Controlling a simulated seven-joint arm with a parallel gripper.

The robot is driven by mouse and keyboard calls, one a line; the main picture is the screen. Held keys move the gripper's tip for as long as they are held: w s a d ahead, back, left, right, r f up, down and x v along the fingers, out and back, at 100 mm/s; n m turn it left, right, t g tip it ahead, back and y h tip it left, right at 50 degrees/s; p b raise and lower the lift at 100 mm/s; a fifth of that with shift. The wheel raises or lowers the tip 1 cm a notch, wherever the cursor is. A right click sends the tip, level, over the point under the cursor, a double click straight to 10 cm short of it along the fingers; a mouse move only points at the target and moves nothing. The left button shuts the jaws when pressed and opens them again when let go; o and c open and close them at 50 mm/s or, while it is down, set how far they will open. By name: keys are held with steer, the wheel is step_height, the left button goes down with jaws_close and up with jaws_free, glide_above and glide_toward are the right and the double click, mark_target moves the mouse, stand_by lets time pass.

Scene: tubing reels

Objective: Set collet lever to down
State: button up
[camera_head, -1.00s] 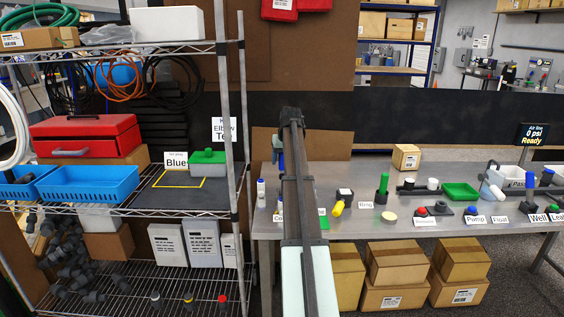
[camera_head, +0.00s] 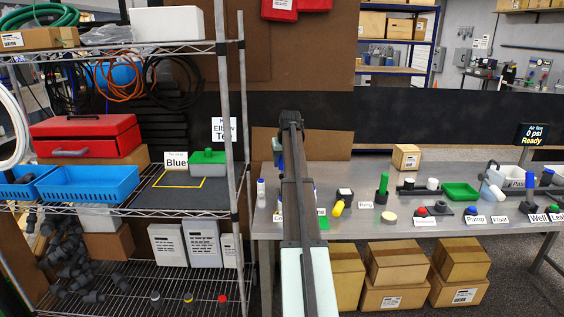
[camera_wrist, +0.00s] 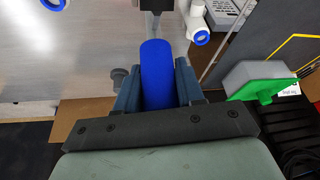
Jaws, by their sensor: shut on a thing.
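A blue rounded handle (camera_wrist: 157,75), which I take to be the collet lever, stands between the fingers of my gripper (camera_wrist: 157,88) in the wrist view. My gripper is shut on it. The handle's far end meets a grey metal part (camera_wrist: 152,22) at the top of that view. In the head view my own arm hides most of the lever and its mount. A label beginning "Co" (camera_head: 278,218) shows beside the arm on the bench, partly covered. Whether the lever is up or down cannot be told.
A white fitting with a blue ring (camera_wrist: 198,22) is close to the right of the handle in the wrist view. The grey bench (camera_head: 345,248) carries other coloured handles and buttons to the right. A wire shelf (camera_head: 140,212) with a green-lidded box (camera_head: 208,158) stands on the left.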

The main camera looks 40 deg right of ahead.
mark_target(280, 177)
jaws_close()
steer(key=shift+a, duration=0.1)
steer(key=shift+s+a, duration=0.3)
steer(key=shift+s, duration=0.1)
steer(key=s+a+t+h, duration=0.2)
steer(key=s+a+f+t+h, duration=0.1)
steer(key=s+a+t+h, duration=0.1)
steer(key=s+a+f+t+h, duration=0.1)
steer(key=s+a+t+h, duration=0.1)
steer(key=shift+s+a+n, duration=0.4)
steer(key=shift+s+a+f+t+h, duration=0.8)
steer(key=shift+f+t+h, duration=0.15)
steer(key=shift+t, duration=0.45)
steer(key=shift+f, duration=0.15)
steer(key=o, duration=0.9)
jaws_free()
steer(key=shift+c, duration=0.2)
